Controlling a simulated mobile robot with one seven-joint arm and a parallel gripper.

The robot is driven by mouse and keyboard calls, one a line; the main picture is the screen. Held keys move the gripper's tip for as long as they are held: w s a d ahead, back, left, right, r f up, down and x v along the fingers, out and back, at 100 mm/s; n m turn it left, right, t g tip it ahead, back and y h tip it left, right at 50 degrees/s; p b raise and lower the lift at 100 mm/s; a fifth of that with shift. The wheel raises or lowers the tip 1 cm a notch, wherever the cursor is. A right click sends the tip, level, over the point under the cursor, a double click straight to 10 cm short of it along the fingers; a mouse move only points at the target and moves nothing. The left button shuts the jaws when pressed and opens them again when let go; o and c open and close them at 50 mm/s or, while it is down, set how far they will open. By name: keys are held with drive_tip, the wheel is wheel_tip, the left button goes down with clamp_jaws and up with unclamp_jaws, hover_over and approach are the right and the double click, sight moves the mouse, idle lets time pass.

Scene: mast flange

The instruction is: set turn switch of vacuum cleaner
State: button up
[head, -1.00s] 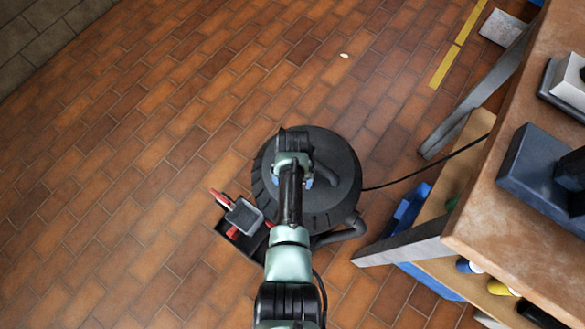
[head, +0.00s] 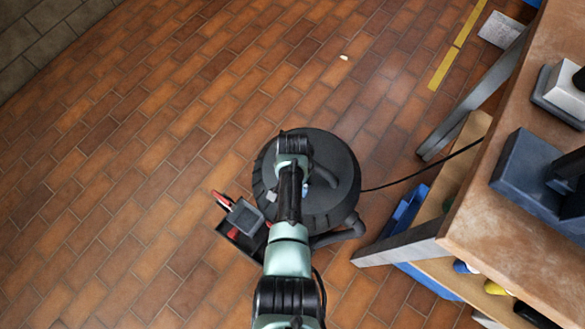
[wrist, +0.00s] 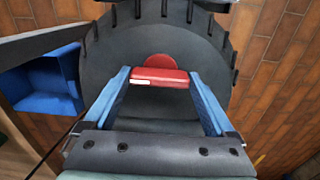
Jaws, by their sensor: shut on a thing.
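The vacuum cleaner (head: 335,165) is a round black drum standing on the brick floor, partly hidden under my arm in the head view. In the wrist view its dark ribbed body (wrist: 215,50) fills the middle. The turn switch (wrist: 160,78) is red, with a raised bar, a small white mark on the bar's left part and a round red base behind it. My gripper (wrist: 162,88) has blue fingers, one on each side of the red bar, and is shut on the bar's ends. In the head view the switch is hidden by my arm.
A workbench (head: 500,215) stands at the right, with its leg and lower shelf close to the vacuum. A black cable runs from the vacuum towards it. A blue bin (wrist: 50,82) is at the left in the wrist view. A small tool holder (head: 240,222) sits at the vacuum's left. Floor is free further left.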

idle(0.3)
drive_tip(key=o, duration=1.1)
drive_tip(key=shift+c, duration=0.2)
drive_tip(key=shift+r, duration=0.1)
wheel_tip(320, 180, up, 13)
drive_tip(key=p, duration=0.5)
drive_tip(key=shift+p, duration=0.3)
